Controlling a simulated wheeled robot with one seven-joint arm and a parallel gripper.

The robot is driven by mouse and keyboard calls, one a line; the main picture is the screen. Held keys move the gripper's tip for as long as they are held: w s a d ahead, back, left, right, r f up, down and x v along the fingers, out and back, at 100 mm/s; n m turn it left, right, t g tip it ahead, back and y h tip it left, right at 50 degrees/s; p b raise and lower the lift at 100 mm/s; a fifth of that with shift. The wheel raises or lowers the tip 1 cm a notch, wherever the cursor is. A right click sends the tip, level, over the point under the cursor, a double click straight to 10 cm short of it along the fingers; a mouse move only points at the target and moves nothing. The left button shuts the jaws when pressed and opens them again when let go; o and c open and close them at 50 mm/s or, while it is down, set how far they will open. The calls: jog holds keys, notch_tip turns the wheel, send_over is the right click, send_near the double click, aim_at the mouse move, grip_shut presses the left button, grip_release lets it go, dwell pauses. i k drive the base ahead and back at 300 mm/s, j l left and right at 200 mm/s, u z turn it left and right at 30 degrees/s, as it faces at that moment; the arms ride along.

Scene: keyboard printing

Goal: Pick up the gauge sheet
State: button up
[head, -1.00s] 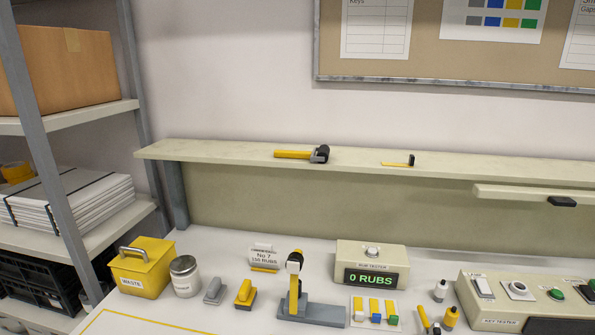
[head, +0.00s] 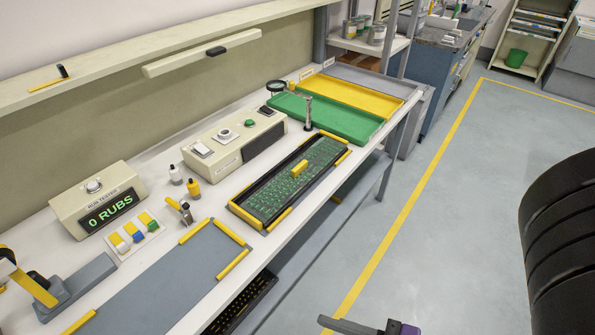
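What looks like the gauge sheet (head: 283,190) is a green, key-patterned sheet with a small yellow block (head: 299,168) on top. It lies over a keyboard in a dark frame with yellow corner rails (head: 244,216) on the white bench, near its front edge. I cannot clearly tell the sheet from the keyboard under it. What seems to be part of my gripper (head: 372,327) shows at the bottom edge, dark grey with a purple piece. It is over the floor, apart from the bench and the sheet. Most of it is cut off, so its opening is hidden.
A key tester (head: 238,141) stands behind the sheet and a dark upright post (head: 308,113) near its far end. Green (head: 328,119) and yellow (head: 362,96) trays lie beyond. A grey mat (head: 165,275) is at left.

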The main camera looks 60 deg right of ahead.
aim_at(273, 195)
jog(key=i+j+z, duration=0.2)
jog(key=z, duration=0.15)
jog(key=i+j+z, duration=0.4)
jog(key=j+z, duration=0.2)
jog(key=z, duration=0.15)
jog(key=i, duration=0.05)
